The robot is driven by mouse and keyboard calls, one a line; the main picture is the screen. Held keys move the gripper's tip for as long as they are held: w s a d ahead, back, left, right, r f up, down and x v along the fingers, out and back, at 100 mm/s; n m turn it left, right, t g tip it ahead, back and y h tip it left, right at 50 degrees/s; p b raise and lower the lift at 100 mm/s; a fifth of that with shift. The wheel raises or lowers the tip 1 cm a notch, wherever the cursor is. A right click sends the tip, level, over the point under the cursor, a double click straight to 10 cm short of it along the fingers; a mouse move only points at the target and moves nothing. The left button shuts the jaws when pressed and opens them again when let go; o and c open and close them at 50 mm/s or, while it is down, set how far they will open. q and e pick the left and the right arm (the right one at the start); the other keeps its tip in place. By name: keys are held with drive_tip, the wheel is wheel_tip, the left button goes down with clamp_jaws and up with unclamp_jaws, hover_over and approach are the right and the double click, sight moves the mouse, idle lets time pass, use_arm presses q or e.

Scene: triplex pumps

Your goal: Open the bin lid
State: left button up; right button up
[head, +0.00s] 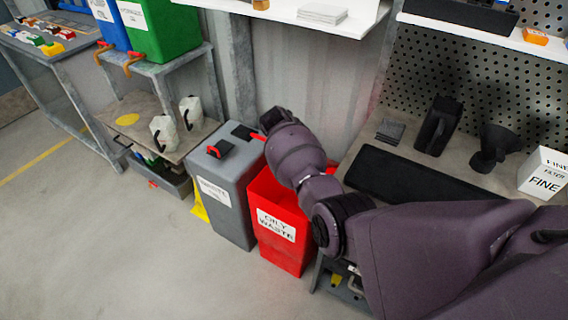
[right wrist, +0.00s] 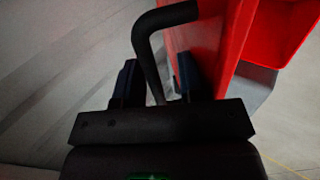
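The red bin (head: 277,222), labelled "OILY WASTE", stands on the floor right of a grey bin. My right arm passes over it and hides much of its top in the head view, so I cannot tell how its lid stands. In the right wrist view a bent black handle (right wrist: 147,50) sits beside a red surface of the bin (right wrist: 208,40). My right gripper (right wrist: 158,82) is open, with the lower part of the handle between its fingers. A gap shows on the right finger's side. My left gripper is not in view.
A grey bin (head: 233,195) with a black and red piece on top stands close on the left. A workbench (head: 455,160) with a black mat is on the right. A shelf (head: 150,115) with white jugs is further left. The floor in front is clear.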

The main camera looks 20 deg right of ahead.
use_arm(q)
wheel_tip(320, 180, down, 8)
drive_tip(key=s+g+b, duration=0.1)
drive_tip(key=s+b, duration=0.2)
drive_tip(key=b, duration=0.1)
drive_tip(key=shift+b, duration=0.35)
use_arm(e)
drive_tip(key=s+a+f+t+h, duration=0.2)
drive_tip(key=s+a+f+h, duration=0.1)
drive_tip(key=f, duration=0.3)
drive_tip(key=shift+s+a+f, duration=0.2)
drive_tip(key=shift+a, duration=0.55)
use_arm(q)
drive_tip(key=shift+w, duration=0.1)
use_arm(e)
drive_tip(key=shift+r, duration=0.1)
drive_tip(key=shift+c, duration=0.4)
